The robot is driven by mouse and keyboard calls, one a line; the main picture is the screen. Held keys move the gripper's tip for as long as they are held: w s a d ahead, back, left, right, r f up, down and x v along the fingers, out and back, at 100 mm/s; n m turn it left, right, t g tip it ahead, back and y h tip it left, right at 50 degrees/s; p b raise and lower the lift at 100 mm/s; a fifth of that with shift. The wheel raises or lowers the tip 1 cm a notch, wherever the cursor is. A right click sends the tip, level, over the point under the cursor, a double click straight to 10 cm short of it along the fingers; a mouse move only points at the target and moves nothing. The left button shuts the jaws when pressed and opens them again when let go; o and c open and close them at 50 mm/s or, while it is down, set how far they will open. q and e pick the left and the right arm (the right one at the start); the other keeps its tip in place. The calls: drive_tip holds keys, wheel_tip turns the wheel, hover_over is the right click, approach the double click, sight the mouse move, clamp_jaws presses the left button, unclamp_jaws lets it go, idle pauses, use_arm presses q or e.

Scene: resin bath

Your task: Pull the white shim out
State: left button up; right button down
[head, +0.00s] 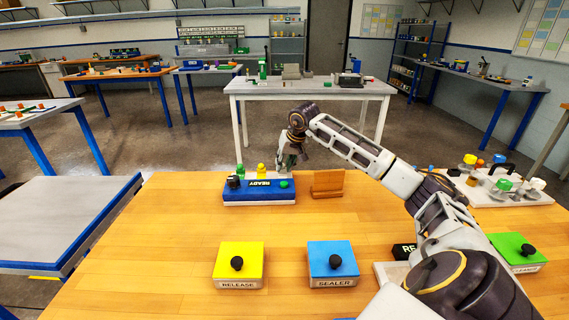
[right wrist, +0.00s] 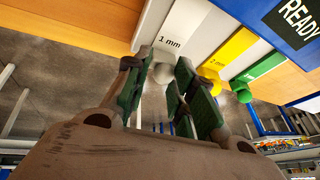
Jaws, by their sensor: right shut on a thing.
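The blue fixture with the READY sign (head: 258,197) stands towards the back of the wooden table. In the right wrist view, the white shim (right wrist: 168,38) marked 1 mm lies in a slot beside the yellow shim (right wrist: 233,47) and the green shim (right wrist: 264,67). My right gripper (head: 288,166) is at the right part of the fixture. In the right wrist view its green-padded fingers (right wrist: 160,88) are shut on the white shim's knob (right wrist: 161,73), which shows between them. In the head view the gripper hides the white shim. My left gripper is not in view.
A wooden stand (head: 328,184) is just right of the fixture. The yellow RELEASE block (head: 238,258) and blue SEALER block (head: 333,259) stand in front. The table's left part is clear.

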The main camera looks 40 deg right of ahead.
drive_tip(key=c, duration=1.3)
unclamp_jaws()
drive_tip(key=shift+r, duration=0.1)
drive_tip(key=v, duration=1.2)
drive_tip(key=shift+a, duration=0.1)
